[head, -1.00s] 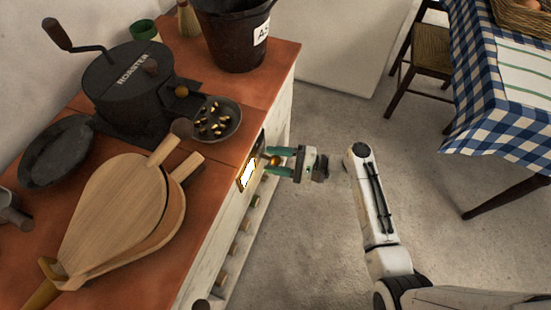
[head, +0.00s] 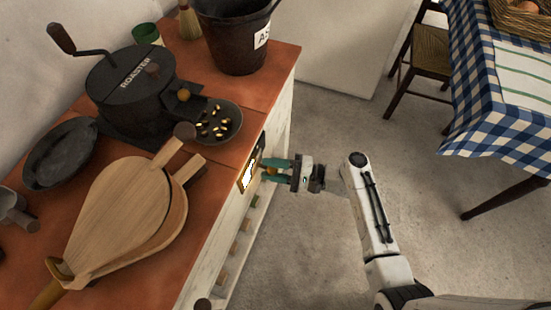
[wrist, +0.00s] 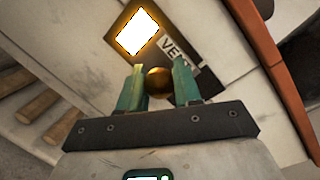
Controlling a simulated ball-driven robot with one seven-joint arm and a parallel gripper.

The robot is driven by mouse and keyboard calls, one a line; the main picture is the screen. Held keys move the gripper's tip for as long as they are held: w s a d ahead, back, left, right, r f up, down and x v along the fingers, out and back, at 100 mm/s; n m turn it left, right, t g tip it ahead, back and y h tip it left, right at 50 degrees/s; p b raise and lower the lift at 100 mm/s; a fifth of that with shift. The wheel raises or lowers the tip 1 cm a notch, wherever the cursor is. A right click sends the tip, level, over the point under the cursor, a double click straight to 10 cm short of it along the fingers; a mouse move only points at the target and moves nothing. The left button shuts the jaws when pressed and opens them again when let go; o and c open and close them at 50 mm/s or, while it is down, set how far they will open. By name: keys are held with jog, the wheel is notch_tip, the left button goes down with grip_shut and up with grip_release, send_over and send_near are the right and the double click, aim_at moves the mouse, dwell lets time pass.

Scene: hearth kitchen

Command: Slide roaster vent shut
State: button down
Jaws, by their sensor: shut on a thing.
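The roaster vent is set in the front of the counter, with a brass-framed, brightly glowing opening (head: 248,179) that also shows in the wrist view (wrist: 137,32). A partly hidden label reading "VE..." (wrist: 178,48) is beside the opening. A round brass knob (wrist: 158,82) sits between the two teal fingers of my gripper (wrist: 158,88). My gripper (head: 271,170) reaches the vent from the right in the head view and is shut on the knob. Much of the opening is still uncovered. The black roaster (head: 135,85) stands on the countertop above.
A pan of beans (head: 222,122), wooden bellows (head: 120,215), a dark plate (head: 60,155) and a black bucket (head: 235,40) are on the red countertop (head: 265,90). Wooden knobs line the lower front. A checked-cloth table (head: 495,120) and chair (head: 425,65) stand right; the floor between is clear.

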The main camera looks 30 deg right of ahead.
jog(key=s+a+p, duration=0.1)
jog(key=s+a, duration=0.1)
jog(key=a, duration=0.1)
jog(key=shift+s+a, duration=0.1)
jog(key=shift+s, duration=0.1)
jog(key=shift+f, duration=0.1)
jog(key=c, duration=0.8)
grip_release()
jog(key=v, duration=1)
jog(key=shift+s+d, duration=0.25)
jog(key=shift+s, duration=0.05)
